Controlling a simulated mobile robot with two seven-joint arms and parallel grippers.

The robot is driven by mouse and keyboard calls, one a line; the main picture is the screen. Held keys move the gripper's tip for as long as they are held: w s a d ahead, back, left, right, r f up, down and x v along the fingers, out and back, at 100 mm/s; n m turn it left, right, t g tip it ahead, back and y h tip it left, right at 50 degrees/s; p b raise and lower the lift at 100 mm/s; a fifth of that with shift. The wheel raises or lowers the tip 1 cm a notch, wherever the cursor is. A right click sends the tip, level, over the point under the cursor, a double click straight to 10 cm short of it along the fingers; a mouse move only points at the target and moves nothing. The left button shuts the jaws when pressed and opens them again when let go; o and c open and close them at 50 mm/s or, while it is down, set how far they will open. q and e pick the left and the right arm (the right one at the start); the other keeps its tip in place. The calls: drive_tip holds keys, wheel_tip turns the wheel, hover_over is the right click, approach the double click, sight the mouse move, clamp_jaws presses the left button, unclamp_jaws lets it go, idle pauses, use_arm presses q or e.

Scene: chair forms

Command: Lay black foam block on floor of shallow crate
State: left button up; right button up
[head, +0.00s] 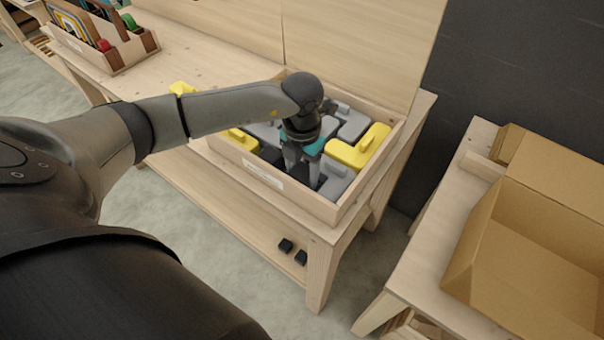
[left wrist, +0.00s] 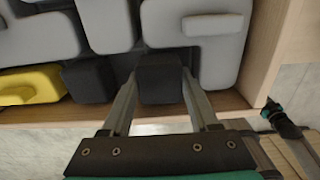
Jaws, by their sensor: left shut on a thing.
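The shallow wooden crate (head: 300,201) stands on the workbench and holds grey and yellow foam forms. My left gripper (head: 301,176) reaches down inside it, near its front wall. In the left wrist view the left gripper (left wrist: 160,95) is shut on the black foam block (left wrist: 160,80), one finger on each side. The block is beside the crate's front wall (left wrist: 60,112); whether its underside touches the floor is hidden. Another dark block (left wrist: 88,80) lies just left of it. My right gripper is not in view.
Grey forms (left wrist: 195,42) and a yellow form (head: 358,147) crowd the crate around the gripper. Small black blocks (head: 286,245) lie on the lower shelf. An open cardboard box (head: 540,235) stands on the right table. A wooden toolbox (head: 105,58) stands at far left.

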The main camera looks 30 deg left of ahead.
sight(302, 171)
use_arm(q)
drive_tip(key=shift+f, duration=0.4)
drive_tip(key=shift+f, duration=0.2)
drive_tip(key=o, duration=1.1)
drive_tip(key=shift+r, duration=0.15)
wheel_tip(302, 171, up, 12)
drive_tip(key=shift+r, duration=0.1)
